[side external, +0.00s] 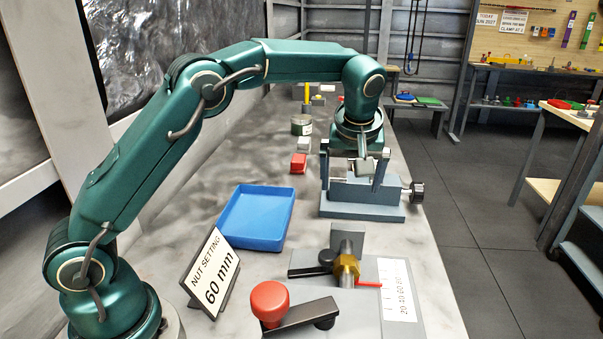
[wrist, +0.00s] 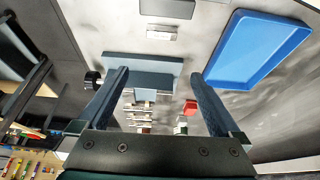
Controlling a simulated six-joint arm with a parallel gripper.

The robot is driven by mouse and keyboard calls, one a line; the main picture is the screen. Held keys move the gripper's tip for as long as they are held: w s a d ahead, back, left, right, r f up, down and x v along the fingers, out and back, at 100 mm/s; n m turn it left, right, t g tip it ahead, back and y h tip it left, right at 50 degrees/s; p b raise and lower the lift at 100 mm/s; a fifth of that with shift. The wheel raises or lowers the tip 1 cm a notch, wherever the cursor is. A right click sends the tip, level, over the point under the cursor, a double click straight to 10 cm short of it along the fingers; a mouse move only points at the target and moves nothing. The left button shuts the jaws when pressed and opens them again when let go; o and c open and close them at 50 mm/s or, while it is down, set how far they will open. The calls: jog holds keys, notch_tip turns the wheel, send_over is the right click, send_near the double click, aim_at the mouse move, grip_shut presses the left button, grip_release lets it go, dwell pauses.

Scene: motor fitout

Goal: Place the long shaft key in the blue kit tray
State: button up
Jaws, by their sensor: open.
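The blue kit tray (side external: 258,246) lies on the bench left of the grey vise and looks empty. It also shows at the upper right of the wrist view (wrist: 262,50). My gripper (side external: 352,180) is over the grey vise (side external: 362,210), its fingers spread apart with nothing seen held. In the wrist view my gripper (wrist: 160,75) straddles the vise (wrist: 150,82) area. Several small pale bars (wrist: 140,106) show between the fingers there. I cannot tell whether one of them is the long shaft key; no key is clearly recognisable in the side view.
A red block (side external: 299,163) and a round container (side external: 301,125) stand behind the tray. In front are a "NUT SETTING 60 mm" sign (side external: 212,272), a red-knobbed lever (side external: 269,301) and a brass nut (side external: 347,268) on a fixture.

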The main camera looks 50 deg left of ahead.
jog(key=f, duration=0.8)
jog(key=w+a+f, duration=0.1)
jog(key=f, duration=0.2)
jog(key=shift+f, duration=0.4)
jog(key=shift+w+a+f, duration=0.15)
jog(key=shift+f, duration=0.35)
jog(key=c, duration=1.5)
grip_shut()
jog(key=shift+r, duration=0.2)
